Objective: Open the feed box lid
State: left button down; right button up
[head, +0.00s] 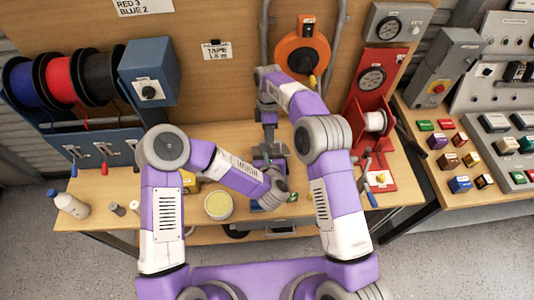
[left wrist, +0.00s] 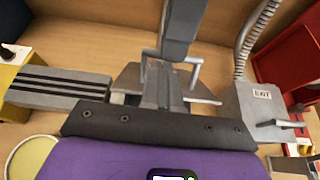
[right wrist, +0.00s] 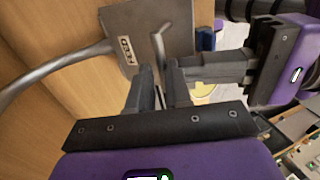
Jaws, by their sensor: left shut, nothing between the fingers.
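The feed box is a grey box whose FEED-labelled face (right wrist: 145,35) fills the top middle of the right wrist view, with a smooth pipe on its left. A thin bent metal bar (right wrist: 158,48) stands at its near edge. I cannot tell whether its lid has lifted. My right gripper (right wrist: 158,78) has its fingers apart, close to the bar; I see no firm hold on it. My left gripper (left wrist: 165,88) is shut and empty. Its fingers reach in from the right in the right wrist view (right wrist: 185,68), beside the right fingers. In the head view my arms largely hide the box.
A second grey box (left wrist: 245,115) with a flexible conduit and a lever stands right of my left fingers. A striped grey block (left wrist: 60,88) lies left.

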pick_arm(q)
jog(key=shift+w+a+r, duration=0.1)
jog(key=shift+w+r, duration=0.05)
jog(key=shift+w, duration=0.55)
pick_arm(e)
jog(key=o, duration=0.3)
jog(key=shift+s+f+g, duration=0.1)
jog(key=shift+f+g, duration=0.2)
jog(key=shift+f, duration=0.6)
jog(key=shift+r, duration=0.1)
pick_arm(q)
jog(key=shift+f, duration=0.2)
pick_arm(e)
jog(key=shift+a+r, duration=0.15)
jog(key=shift+r, duration=0.05)
